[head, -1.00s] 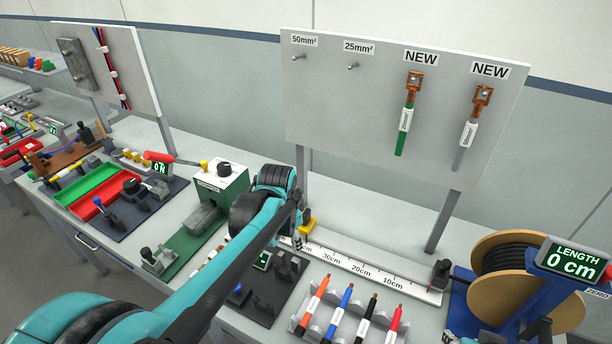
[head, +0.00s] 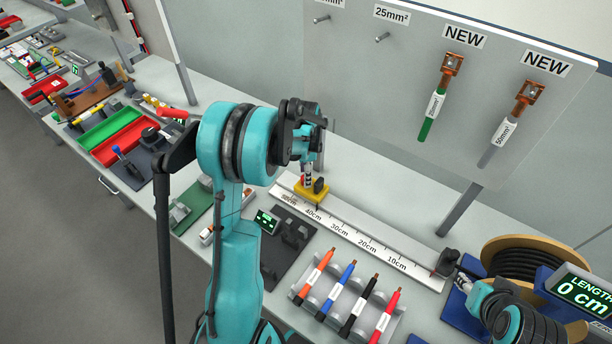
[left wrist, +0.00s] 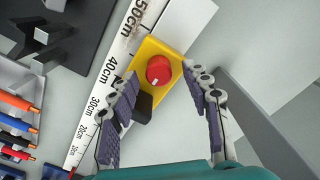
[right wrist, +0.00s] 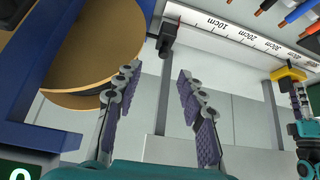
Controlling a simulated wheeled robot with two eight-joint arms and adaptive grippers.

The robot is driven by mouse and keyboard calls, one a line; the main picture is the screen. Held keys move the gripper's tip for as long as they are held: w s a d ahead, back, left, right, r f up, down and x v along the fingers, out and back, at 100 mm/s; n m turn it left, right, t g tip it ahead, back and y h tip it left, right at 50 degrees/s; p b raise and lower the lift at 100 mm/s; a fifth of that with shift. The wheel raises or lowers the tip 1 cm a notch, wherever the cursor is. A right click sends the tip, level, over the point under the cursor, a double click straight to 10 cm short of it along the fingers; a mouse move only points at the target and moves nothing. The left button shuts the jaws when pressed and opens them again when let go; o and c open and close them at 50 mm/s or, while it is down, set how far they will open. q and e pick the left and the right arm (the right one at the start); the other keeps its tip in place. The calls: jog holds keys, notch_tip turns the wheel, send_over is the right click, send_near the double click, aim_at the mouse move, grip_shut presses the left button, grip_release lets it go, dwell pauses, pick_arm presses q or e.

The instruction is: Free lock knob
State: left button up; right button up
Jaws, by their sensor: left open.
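The red lock knob (left wrist: 158,70) with a white mark sits on a yellow slider block (left wrist: 160,45) on the white ruler rail (left wrist: 98,100). In the head view the yellow block (head: 326,192) is near the 40cm mark; the red knob is not clear there. My left gripper (left wrist: 162,76) is open, with one finger on each side of the knob and block. Whether the fingers touch them cannot be told. It points down at the block in the head view (head: 308,180). My right gripper (right wrist: 158,78) is open and empty near the black end piece (right wrist: 168,38) of the rail.
A cable spool (head: 535,255) and length display (head: 580,290) stand at the right. A rack (head: 338,318) with several coloured cables lies in front of the rail. A panel (head: 430,100) with two hung cables stands behind. Bare table lies between rail and panel.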

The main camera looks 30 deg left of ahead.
pick_arm(q)
jog(key=shift+f, duration=0.4)
grip_shut()
